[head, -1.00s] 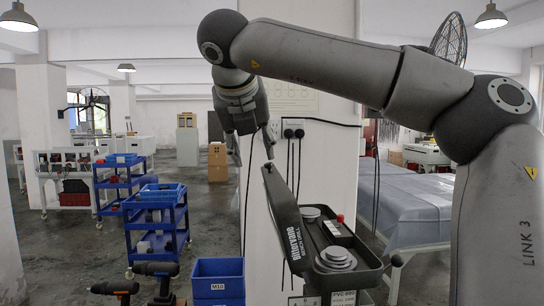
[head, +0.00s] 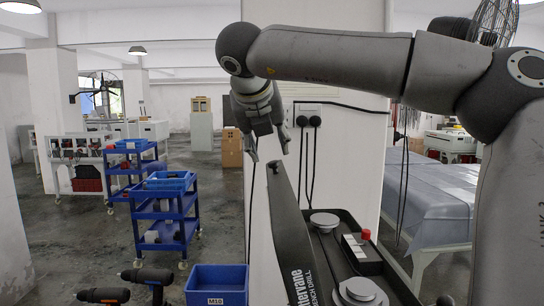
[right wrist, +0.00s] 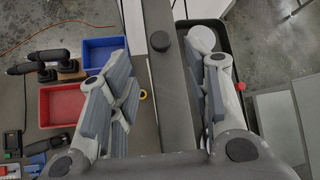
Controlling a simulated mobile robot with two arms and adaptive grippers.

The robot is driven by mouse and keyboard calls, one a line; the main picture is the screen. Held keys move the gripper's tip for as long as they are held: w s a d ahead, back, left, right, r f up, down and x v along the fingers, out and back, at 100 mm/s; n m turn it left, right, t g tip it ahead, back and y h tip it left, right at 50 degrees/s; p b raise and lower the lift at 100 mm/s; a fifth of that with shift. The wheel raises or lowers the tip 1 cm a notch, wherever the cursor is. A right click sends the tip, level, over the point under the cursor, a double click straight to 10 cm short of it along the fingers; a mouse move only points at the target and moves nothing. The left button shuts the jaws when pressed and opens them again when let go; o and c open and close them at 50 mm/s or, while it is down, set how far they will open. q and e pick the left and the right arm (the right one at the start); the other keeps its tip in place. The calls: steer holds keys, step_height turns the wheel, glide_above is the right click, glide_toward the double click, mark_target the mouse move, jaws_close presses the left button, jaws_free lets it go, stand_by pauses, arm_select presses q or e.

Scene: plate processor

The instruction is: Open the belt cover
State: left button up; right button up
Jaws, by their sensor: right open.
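The belt cover (head: 290,235) of the bench drill is a long dark grey lid with white lettering. It stands raised on edge at the left side of the open housing (head: 385,262), where the pulleys (head: 358,292) show. A black knob (head: 274,167) sits at its far end. My right gripper (head: 269,153) is open at that far end, just above the knob. In the right wrist view its fingers (right wrist: 164,78) are on either side of the cover's edge (right wrist: 172,88), with gaps to both sides. My left gripper is out of view.
A white pillar with black plugs and cables (head: 315,121) stands close behind the drill. A blue bin (head: 217,278) and cordless drills (head: 147,276) are at lower left. A red bin (right wrist: 62,104) shows in the right wrist view. A blue cart (head: 165,215) stands farther back.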

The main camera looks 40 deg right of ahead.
mark_target(273, 162)
steer(key=p+x, duration=0.1)
steer(key=x, duration=0.5)
steer(key=shift+w+d, duration=0.15)
steer(key=shift+d, duration=0.15)
steer(key=shift+f+p, duration=0.2)
steer(key=shift+p, duration=0.1)
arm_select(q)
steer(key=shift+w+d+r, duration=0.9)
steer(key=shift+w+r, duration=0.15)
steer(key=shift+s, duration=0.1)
arm_select(e)
steer(key=shift+w+d, duration=0.1)
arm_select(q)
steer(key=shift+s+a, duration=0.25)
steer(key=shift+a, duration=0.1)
arm_select(e)
jaws_close()
